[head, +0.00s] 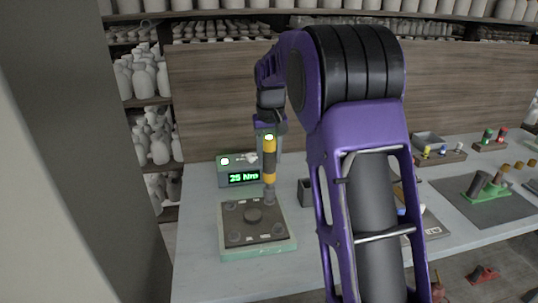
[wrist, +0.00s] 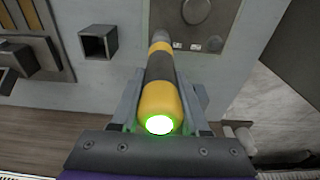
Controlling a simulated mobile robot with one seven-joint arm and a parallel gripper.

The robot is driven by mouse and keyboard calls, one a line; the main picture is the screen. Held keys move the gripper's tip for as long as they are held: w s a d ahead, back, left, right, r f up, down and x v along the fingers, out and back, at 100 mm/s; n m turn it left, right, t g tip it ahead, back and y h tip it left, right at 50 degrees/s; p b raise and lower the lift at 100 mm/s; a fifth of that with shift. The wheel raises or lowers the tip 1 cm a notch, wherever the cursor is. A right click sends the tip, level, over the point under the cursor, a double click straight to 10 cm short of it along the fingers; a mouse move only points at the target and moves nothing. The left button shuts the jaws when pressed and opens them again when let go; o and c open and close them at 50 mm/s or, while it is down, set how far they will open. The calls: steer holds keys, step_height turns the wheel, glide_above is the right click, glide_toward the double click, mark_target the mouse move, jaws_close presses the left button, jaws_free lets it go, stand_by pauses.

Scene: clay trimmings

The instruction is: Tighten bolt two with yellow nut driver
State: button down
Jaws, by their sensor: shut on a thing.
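The yellow nut driver (head: 269,157) stands about upright in my gripper (head: 268,145), a green light glowing on its top end. In the wrist view the driver (wrist: 160,88) has a dark middle band and lies between my two fingers, which are shut on it. Its nose meets the back right corner of the dark bolt plate (head: 238,215), hiding the bolt there; I cannot tell how fully it is seated. The plate has a round centre boss (head: 253,214) and front corner bolts (head: 233,238). Bolt numbers are too small to read.
A square open holder (wrist: 98,42) stands beside the driver, seemingly empty. My arm hides the table's middle. A grey mat with a green fixture (head: 486,187) lies at right.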

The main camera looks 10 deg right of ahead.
steer(key=shift+f+b, duration=0.35)
steer(key=shift+f, duration=0.3)
stand_by(0.4)
steer(key=shift+f+p, duration=0.25)
steer(key=shift+p, duration=0.35)
stand_by(1.5)
steer(key=shift+s+f, duration=0.2)
steer(key=shift+f, duration=0.1)
stand_by(2.4)
